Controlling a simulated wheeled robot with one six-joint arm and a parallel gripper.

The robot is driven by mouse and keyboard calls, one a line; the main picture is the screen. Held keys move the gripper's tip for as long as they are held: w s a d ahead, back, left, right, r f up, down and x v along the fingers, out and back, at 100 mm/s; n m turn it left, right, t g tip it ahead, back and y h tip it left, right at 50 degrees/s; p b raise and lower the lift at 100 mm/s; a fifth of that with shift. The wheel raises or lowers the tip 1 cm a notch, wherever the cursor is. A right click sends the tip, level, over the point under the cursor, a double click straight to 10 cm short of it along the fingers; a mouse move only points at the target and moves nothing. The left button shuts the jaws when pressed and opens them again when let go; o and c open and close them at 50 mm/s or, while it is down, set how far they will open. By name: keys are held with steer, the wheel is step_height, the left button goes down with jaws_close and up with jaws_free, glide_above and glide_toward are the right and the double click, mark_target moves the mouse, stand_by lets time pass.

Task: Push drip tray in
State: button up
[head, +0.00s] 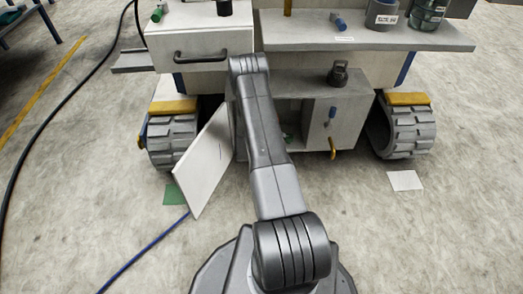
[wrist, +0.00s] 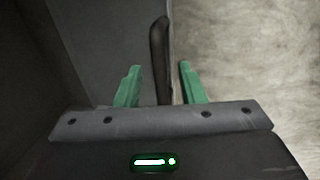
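No part is clearly recognisable as the drip tray. A flat grey slab (head: 132,62) juts out to the left beside the drawer front (head: 195,45), which has a dark bar handle (head: 201,57); I cannot tell if either is the tray. My gripper (wrist: 160,68) shows in the wrist view with its two green fingers apart. Between them stands a long dark bar (wrist: 159,45) along the edge of a grey panel (wrist: 115,40). A gap shows on each side of the bar. In the head view my gripper is hidden behind my arm.
A pale door panel (head: 205,160) hangs open at the lower left. An open compartment (head: 290,119) and a yellow handle (head: 332,148) lie right of my arm. Tracked wheels (head: 172,138) flank the cart. A worktop (head: 360,40) carries jars. A blue cable (head: 145,250) crosses the floor.

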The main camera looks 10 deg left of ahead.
step_height(320, 180, up, 14)
steer(key=s+p, duration=0.2)
steer(key=p, duration=0.2)
steer(key=shift+s+d+f, duration=0.25)
steer(key=shift+s+d, duration=0.05)
steer(key=shift+d, duration=0.05)
steer(key=a+f+b, duration=0.1)
steer(key=f, duration=0.3)
steer(key=w+f+b, duration=0.1)
steer(key=f, duration=0.4)
steer(key=w+a+f+b, duration=0.1)
steer(key=f+b, duration=0.1)
steer(key=f, duration=0.2)
steer(key=shift+a+f, duration=0.25)
steer(key=shift+a, duration=0.1)
jaws_close()
